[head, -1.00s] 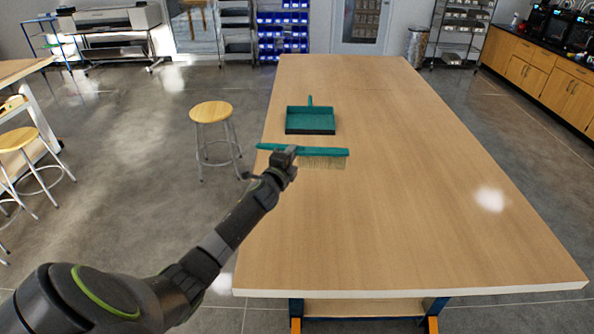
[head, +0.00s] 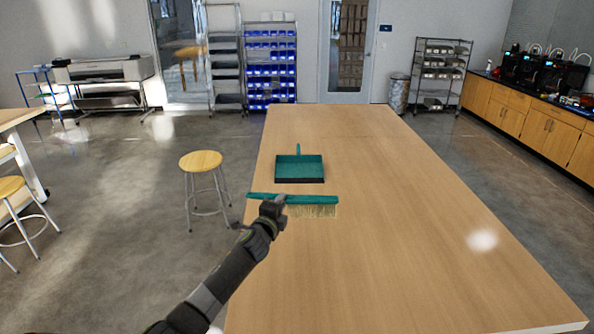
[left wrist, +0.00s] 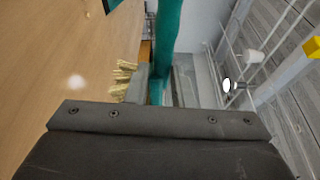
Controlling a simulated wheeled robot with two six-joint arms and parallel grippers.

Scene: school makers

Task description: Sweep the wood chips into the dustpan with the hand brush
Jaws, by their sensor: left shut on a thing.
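The hand brush (head: 320,199) has a long teal handle and pale bristles that point down toward the table. My left gripper (head: 271,208) is shut on its handle, left of the bristles. In the left wrist view the teal handle (left wrist: 167,40) runs between the fingers, with bristles (left wrist: 124,76) beside it. The teal dustpan (head: 299,167) lies on the table just beyond the brush, its dark open edge facing the brush. I cannot make out wood chips in the head view. A small pale speck (left wrist: 87,14) near the dustpan in the left wrist view may be a chip.
The long wooden table (head: 400,240) is otherwise clear to the right and in front. A round stool (head: 201,161) stands on the floor left of the table, close to its edge. Shelves, a door and a bin (head: 398,94) are at the back.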

